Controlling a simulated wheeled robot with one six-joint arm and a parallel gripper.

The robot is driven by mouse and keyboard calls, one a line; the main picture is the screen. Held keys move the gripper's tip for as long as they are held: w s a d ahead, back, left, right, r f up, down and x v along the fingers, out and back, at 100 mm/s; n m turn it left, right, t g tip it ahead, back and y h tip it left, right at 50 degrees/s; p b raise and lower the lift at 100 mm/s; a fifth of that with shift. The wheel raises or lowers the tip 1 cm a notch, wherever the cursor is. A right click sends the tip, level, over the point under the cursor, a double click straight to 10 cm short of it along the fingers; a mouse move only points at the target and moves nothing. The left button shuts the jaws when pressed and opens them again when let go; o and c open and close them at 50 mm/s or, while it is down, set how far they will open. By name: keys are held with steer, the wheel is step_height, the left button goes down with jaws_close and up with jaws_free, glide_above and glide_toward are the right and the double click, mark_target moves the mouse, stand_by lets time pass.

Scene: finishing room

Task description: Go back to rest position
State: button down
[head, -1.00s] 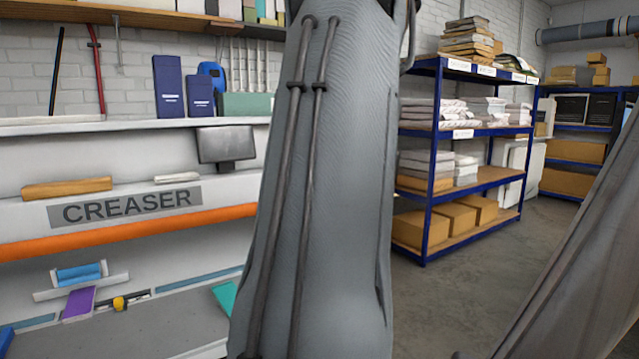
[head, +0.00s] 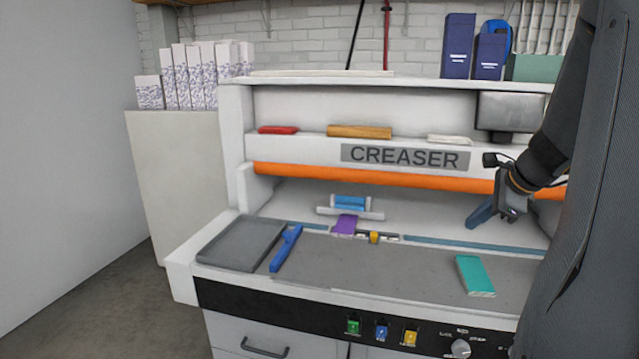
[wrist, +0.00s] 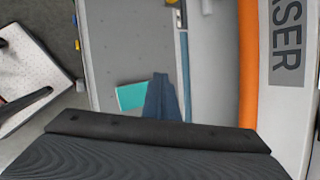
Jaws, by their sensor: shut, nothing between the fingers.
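My gripper (head: 482,214) hangs at the right of the head view, in front of the creaser's orange bar and above the right part of its bed. Its blue fingers are shut with nothing between them. They also show in the wrist view (wrist: 162,98), over the bed beside a teal block. My dark arm fills the right edge of the head view and hides what lies behind it. The creaser (head: 310,152) is a white machine with a grey bed.
On the bed lie the teal block (head: 474,275), a blue bar (head: 286,248), a purple piece (head: 345,224) and a grey slab (head: 240,242). A red block (head: 278,130) and a wooden block (head: 360,132) sit on the ledge. Floor is clear at lower left.

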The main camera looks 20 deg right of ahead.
steer(key=s+a+f+n+g, duration=0.2)
steer(key=a+n, duration=0.6)
steer(key=a, duration=0.4)
steer(key=s+a+f+n+g, duration=0.2)
steer(key=s+a+f+n, duration=0.3)
steer(key=a+n, duration=0.4)
steer(key=s+a+f+n+g, duration=0.1)
steer(key=s+a+f+n, duration=0.3)
steer(key=a+n, duration=0.5)
steer(key=a+f, duration=0.1)
steer(key=a, duration=0.5)
steer(key=shift+g, duration=0.4)
steer(key=shift+w+f, duration=0.1)
